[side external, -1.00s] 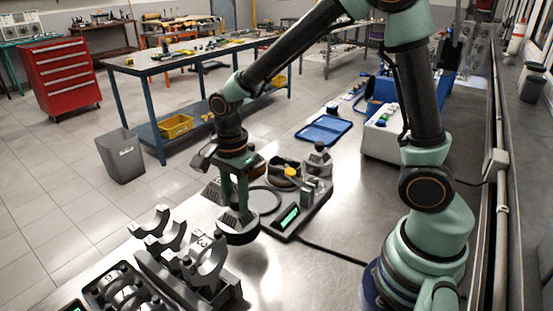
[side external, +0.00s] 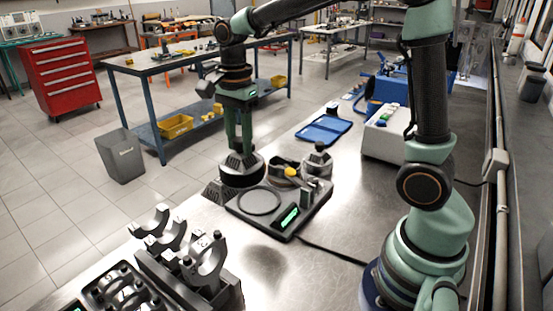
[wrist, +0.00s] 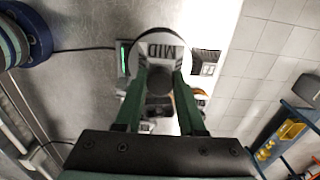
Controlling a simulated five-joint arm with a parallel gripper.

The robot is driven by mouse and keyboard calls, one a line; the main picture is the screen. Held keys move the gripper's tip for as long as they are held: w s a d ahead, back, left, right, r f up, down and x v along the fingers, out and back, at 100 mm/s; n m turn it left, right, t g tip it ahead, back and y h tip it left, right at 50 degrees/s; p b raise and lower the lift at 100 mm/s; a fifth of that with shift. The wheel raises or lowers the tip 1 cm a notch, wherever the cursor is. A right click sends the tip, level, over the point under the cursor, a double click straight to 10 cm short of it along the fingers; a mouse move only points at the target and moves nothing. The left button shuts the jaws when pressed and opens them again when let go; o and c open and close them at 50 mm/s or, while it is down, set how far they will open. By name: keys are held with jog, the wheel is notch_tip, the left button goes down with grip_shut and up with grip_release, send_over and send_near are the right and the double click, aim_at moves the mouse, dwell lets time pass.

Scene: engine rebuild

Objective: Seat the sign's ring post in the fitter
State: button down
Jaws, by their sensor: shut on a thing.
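My gripper (side external: 239,150) points down and is shut on a dark round piece (side external: 242,176) with a grey top. In the wrist view, the piece held between my green fingers (wrist: 161,76) has a pale round face marked MID (wrist: 158,47). It hangs at the far left side of a dark station (side external: 280,229) with a lit green display (side external: 289,216) and a thin black ring (side external: 260,201) lying on its plate. I cannot tell whether the held piece touches anything. No part is clearly recognisable as the sign, ring post or fitter.
A dark bowl with a yellow-topped item (side external: 291,172) and a knobbed grey weight (side external: 318,161) stand at the station's back. Grey crescent holders (side external: 205,262) stand front left. A blue tray (side external: 323,130) and white box (side external: 387,135) lie behind.

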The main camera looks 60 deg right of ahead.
jog(key=w+d+f, duration=0.1)
jog(key=d+f, duration=0.6)
jog(key=f, duration=0.3)
jog(key=shift+w+f, duration=0.25)
jog(key=shift+f, duration=0.1)
jog(key=shift+f, duration=0.85)
dwell(2.2)
dwell(0.3)
jog(key=shift+c, duration=2.1)
grip_release()
jog(key=o, duration=0.4)
jog(key=shift+r, duration=0.1)
